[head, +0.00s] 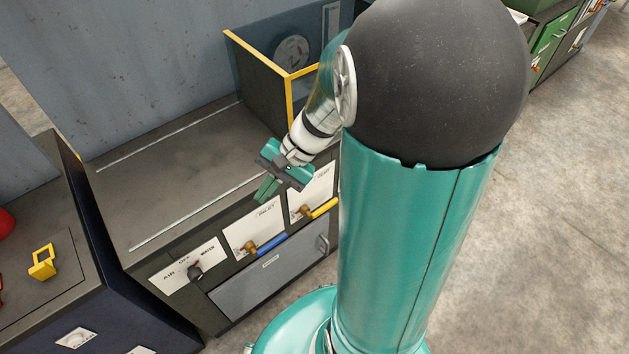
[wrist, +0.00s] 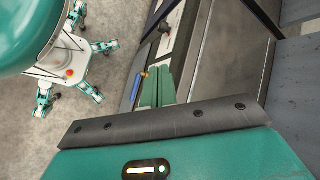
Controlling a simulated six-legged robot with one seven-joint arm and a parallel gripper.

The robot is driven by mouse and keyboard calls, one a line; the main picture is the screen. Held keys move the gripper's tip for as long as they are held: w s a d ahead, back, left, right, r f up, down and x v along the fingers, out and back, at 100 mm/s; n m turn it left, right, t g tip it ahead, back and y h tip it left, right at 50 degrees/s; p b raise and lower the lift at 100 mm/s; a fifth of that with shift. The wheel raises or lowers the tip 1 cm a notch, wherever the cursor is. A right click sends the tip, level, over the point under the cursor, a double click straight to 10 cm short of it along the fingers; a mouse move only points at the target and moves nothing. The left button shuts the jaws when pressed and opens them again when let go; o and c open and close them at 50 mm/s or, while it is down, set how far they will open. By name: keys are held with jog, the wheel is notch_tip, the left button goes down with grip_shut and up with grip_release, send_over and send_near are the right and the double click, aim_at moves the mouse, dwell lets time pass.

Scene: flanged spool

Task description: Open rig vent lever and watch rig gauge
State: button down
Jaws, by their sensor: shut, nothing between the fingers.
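A blue-handled inlet valve (head: 271,243) and a black selector knob (head: 195,272) sit left of the vent lever. A yellow-edged guard (head: 289,98) stands on the rig top. The bench top (head: 175,170) is clear. A dark cabinet (head: 95,270) stands at left.

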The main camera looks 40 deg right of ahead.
jog(key=w+d+f+m+t+y, duration=0.25)
jog(key=d+f+m+t, duration=0.55)
jog(key=d+f+m, duration=0.75)
jog(key=s+d+f+m+t+h, duration=0.1)
jog(key=s+d+f+m+h, duration=0.1)
jog(key=f, duration=0.4)
jog(key=s+d+f+m+t+h, duration=0.2)
jog(key=s+d+f+m+h, duration=0.1)
jog(key=f, duration=0.4)
jog(key=s+d+f+m+t+h, duration=0.1)
jog(key=s+d+f+m+h, duration=0.2)
jog(key=f, duration=0.4)
jog(key=shift+s+d+f+m+h, duration=0.2)
jog(key=shift+s+m+h, duration=0.4)
jog(key=shift+m+h, duration=0.5)
jog(key=shift+w, duration=0.1)
jog(key=w, duration=0.9)
jog(key=shift+w+a+r, duration=0.15)
jog(key=shift+a+r, duration=0.05)
jog(key=shift+r, duration=0.15)
